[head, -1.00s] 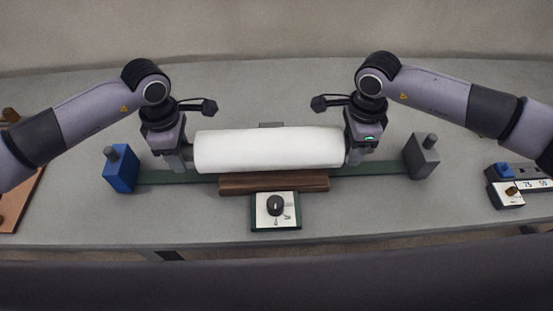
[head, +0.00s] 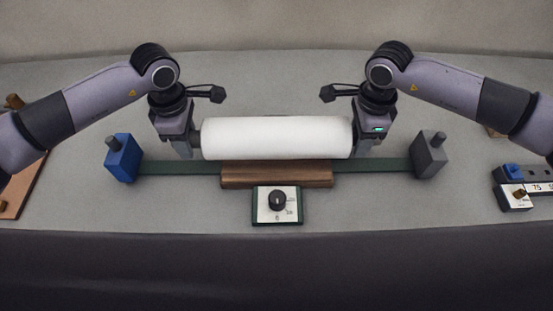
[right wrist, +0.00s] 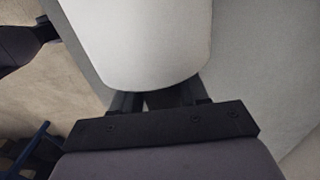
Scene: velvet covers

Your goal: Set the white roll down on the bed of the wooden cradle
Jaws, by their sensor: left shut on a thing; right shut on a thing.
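The white roll (head: 277,138) lies level, left to right, between my two grippers. My left gripper (head: 190,146) is shut on its left end and my right gripper (head: 357,147) on its right end. The brown wooden cradle (head: 277,178) shows just below the roll in the head view. The roll hides the cradle's upper part, and I cannot tell whether they touch. In the right wrist view the roll (right wrist: 145,40) fills the upper middle, with its rounded end at my right gripper's dark fingers (right wrist: 160,100).
A green strip (head: 375,166) runs behind the cradle between a blue block (head: 123,160) and a grey block (head: 430,156). A small dial box (head: 277,214) stands in front of the cradle. A device with a number display (head: 518,190) is at the right, a brown board (head: 22,190) at the left.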

